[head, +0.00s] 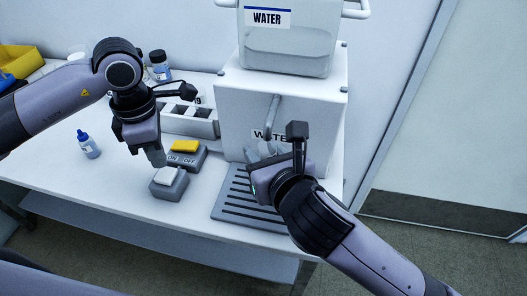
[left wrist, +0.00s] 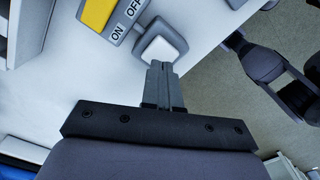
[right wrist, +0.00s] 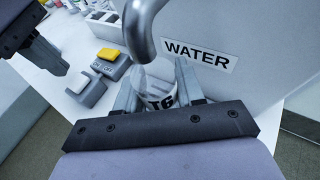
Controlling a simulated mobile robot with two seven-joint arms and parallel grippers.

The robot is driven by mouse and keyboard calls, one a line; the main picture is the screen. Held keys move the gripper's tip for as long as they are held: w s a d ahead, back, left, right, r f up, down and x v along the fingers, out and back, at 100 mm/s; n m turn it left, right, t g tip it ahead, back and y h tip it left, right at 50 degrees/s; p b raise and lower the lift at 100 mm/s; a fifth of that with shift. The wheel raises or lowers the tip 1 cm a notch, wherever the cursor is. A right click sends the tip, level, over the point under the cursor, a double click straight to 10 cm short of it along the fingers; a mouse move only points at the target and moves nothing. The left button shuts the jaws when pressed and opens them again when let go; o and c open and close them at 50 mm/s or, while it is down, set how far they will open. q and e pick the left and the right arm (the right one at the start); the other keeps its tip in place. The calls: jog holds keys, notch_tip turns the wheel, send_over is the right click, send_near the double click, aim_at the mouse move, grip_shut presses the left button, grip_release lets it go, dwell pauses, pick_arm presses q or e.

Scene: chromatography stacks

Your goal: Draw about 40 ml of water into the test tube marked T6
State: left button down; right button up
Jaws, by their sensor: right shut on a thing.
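The clear test tube marked T6 (right wrist: 158,92) is between the fingers of my right gripper (right wrist: 158,75). My right gripper (head: 266,152) is shut on it beneath the grey spout (head: 274,105) of the white water dispenser (head: 238,105). I cannot tell the water level in the tube. My left gripper (head: 157,161) is shut and empty, pointing down at the white push button (head: 166,175) on a grey box; its tips (left wrist: 160,66) are at the button's edge, contact unclear. Beside it is a yellow ON/OFF switch (head: 184,146).
A slotted drip tray (head: 228,207) lies below the spout. A white tank labelled WATER (head: 290,45) stands on the dispenser. A blue-capped bottle (head: 88,145), a dark-capped jar (head: 160,68), a grey rack (head: 205,123) and yellow bins (head: 20,60) are to the left.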

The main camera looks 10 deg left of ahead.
aim_at(165, 174)
pick_arm(q)
jog(key=shift+f, duration=1.75)
dwell(0.5)
dwell(0.3)
jog(key=shift+r, duration=1.75)
jog(key=shift+r, duration=0.1)
pick_arm(e)
jog(key=shift+s, duration=0.1)
